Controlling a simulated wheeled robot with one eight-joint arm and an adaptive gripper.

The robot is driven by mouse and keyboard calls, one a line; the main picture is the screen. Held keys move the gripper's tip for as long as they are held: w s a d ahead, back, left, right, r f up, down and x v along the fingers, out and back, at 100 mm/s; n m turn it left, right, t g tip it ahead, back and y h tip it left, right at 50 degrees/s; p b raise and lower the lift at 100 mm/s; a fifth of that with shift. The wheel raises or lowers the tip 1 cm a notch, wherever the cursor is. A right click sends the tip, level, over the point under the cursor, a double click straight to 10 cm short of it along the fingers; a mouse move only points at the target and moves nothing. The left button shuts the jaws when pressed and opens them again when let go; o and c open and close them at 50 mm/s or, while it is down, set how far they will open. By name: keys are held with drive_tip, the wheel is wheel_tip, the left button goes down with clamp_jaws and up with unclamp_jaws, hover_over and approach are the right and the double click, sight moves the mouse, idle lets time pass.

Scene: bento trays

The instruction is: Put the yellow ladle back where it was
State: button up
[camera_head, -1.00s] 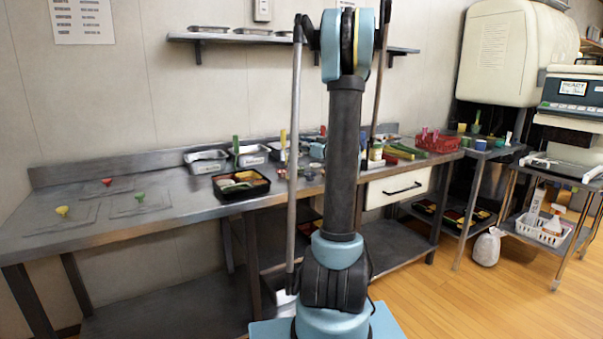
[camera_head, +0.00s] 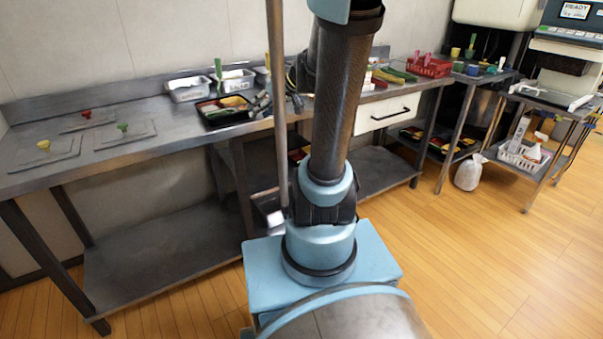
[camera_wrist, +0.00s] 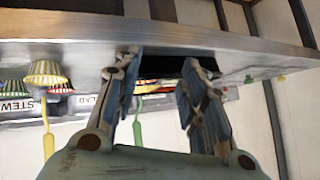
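A yellow handle (camera_head: 268,60), likely the ladle's, stands upright at the trays by the wall in the head view, partly hidden by my arm. In the wrist view, which looks upside down, a yellow handle (camera_wrist: 47,138) shows at the left by a tray labelled STEW (camera_wrist: 14,105). In the head view my gripper (camera_head: 262,103) is near the black bento box (camera_head: 207,120).
Metal trays (camera_head: 190,95) stand along the wall, one with a green handle (camera_head: 218,68). Muffin-like striped cups (camera_wrist: 45,72) show in the wrist view. A red basket (camera_head: 428,67) is at the right. The left counter (camera_head: 60,120) holds flat lids with coloured knobs and free room.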

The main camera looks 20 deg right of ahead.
drive_tip(key=s+d+f+m+g+h, duration=0.1)
drive_tip(key=s+f, duration=0.3)
drive_tip(key=s, duration=0.4)
drive_tip(key=s+d+f+m+g+h, duration=0.2)
drive_tip(key=s+d+f+h, duration=0.1)
drive_tip(key=s, duration=0.4)
drive_tip(key=s+d+f+m+g+h, duration=0.1)
drive_tip(key=s+d+f+h, duration=0.2)
drive_tip(key=s, duration=0.5)
drive_tip(key=shift+s+d+f+m, duration=0.35)
drive_tip(key=shift+d+f, duration=0.2)
drive_tip(key=shift+f, duration=0.3)
